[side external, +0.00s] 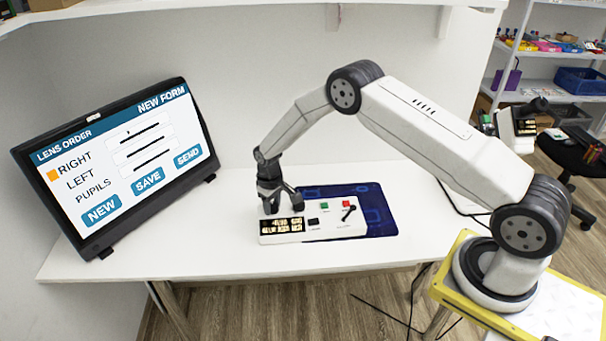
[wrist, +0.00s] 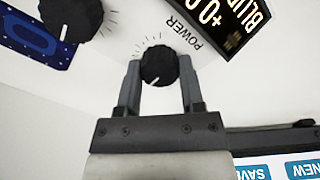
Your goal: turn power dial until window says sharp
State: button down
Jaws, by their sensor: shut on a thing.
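A white instrument box (side external: 340,231) lies on the table, partly on a blue mat. Its black power dial (wrist: 158,62) shows in the wrist view, beside the printed word POWER, with tick marks around it. The dial's white pointer line is at its lower edge in that view. My gripper (side external: 285,207) is over the box's left part, and in the wrist view its two fingers (wrist: 159,80) are shut on the dial's sides. The window (side external: 282,226) is too small to read in the side view.
A second, larger black knob (wrist: 75,12) is on the box. The box also has a green button (side external: 324,206) and a red button (side external: 346,203). A monitor (side external: 125,160) with a lens order form stands at the left. The table's front right is clear.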

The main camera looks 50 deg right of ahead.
aim_at(272, 205)
jog(key=shift+n, duration=2.5)
jog(key=shift+c, duration=1)
grip_release()
jog(key=shift+r, duration=0.15)
jog(key=shift+r, duration=3.75)
